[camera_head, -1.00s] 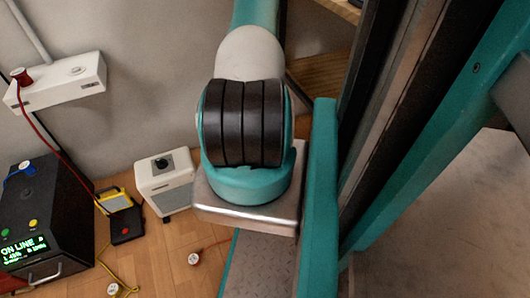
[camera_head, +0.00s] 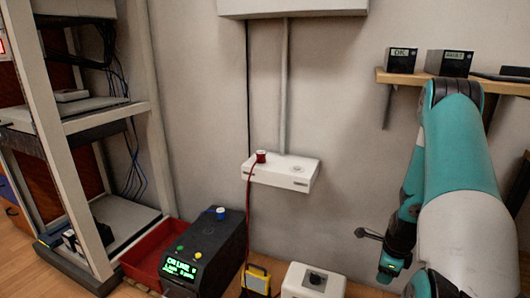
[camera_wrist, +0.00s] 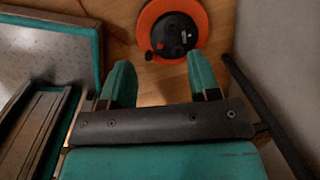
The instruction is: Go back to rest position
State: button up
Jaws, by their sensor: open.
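My gripper (camera_wrist: 161,72) shows in the wrist view with its two teal fingers apart and nothing between them. It points down at the wooden floor. In the head view my teal and white arm (camera_head: 460,160) is folded at the right, in front of the wall shelf. The gripper fingers cannot be made out clearly there.
An orange cable reel (camera_wrist: 146,28) lies on the floor ahead of the fingers. A rack (camera_head: 55,130) stands left. A black "ON LINE" unit (camera_head: 215,245), a red tray (camera_head: 150,255), a white box (camera_head: 313,283) and a wall socket box (camera_head: 285,175) are near the wall. A shelf (camera_head: 505,86) holds small devices.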

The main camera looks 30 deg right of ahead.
jog(key=w+a+r+n+t+y, duration=0.1)
jog(key=w+a+r+n, duration=1)
jog(key=a+r, duration=0.2)
jog(key=a+r+n+y, duration=0.1)
jog(key=a+r+n, duration=0.4)
jog(key=a, duration=0.3)
jog(key=a+r+n+y, duration=0.1)
jog(key=a+r+n, duration=0.5)
jog(key=a, duration=0.3)
jog(key=s+a+r+n+g+y, duration=0.1)
jog(key=s+a+r+n, duration=0.4)
jog(key=s+a+n, duration=0.3)
jog(key=s+a+r+n+g+y, duration=0.1)
jog(key=s+a+r+n, duration=0.4)
jog(key=s+a+n, duration=0.25)
notch_tip(320, 180, up, 33)
jog(key=p, duration=3.4)
jog(key=shift+d+r, duration=0.2)
jog(key=shift+d, duration=0.1)
jog(key=shift+w, duration=0.1)
